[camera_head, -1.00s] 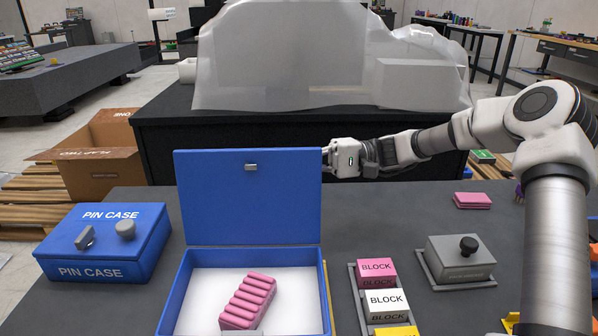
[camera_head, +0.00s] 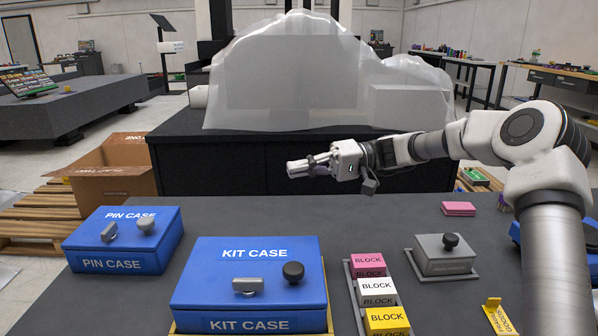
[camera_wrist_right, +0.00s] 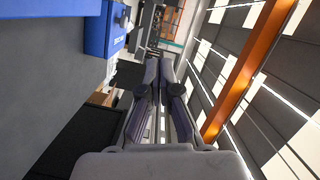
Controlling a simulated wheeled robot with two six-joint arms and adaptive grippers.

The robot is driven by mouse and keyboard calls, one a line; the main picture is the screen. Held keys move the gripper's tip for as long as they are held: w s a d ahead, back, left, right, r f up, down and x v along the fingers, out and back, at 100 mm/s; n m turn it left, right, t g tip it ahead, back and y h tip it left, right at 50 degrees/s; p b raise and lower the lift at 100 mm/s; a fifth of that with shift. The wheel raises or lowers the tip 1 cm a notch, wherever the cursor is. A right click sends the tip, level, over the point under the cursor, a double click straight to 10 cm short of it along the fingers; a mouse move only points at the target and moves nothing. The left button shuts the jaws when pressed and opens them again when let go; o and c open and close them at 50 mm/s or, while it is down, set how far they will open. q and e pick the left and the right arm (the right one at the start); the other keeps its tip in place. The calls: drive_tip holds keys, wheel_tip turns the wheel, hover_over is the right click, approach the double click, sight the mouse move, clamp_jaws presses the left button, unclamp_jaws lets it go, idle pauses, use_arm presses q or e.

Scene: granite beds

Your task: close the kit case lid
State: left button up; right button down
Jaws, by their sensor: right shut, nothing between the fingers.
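The blue kit case (camera_head: 205,305) stands on the dark table at the front. Its lid (camera_head: 215,262), lettered KIT CASE, lies down over the box and hides what is inside. A grey latch (camera_head: 248,286) and a black round knob (camera_head: 293,272) sit on the lid. My right gripper (camera_head: 300,168) is shut and empty. It is in the air above and behind the case, apart from the lid. In the right wrist view its fingers (camera_wrist_right: 160,90) are together with nothing between them. My left gripper is not in view.
A blue pin case (camera_head: 85,240) stands to the left. A rack of several blocks (camera_head: 376,292) and a grey box with a black knob (camera_head: 445,262) stand to the right. Pink pieces (camera_head: 459,208) lie farther back. The table behind the kit case is clear.

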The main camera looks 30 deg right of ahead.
drive_tip(key=s+d+r+p, duration=0.5)
drive_tip(key=d+r+p, duration=0.1)
drive_tip(key=d, duration=0.2)
drive_tip(key=shift+d+r, duration=0.15)
drive_tip(key=shift+d, duration=0.05)
idle(0.4)
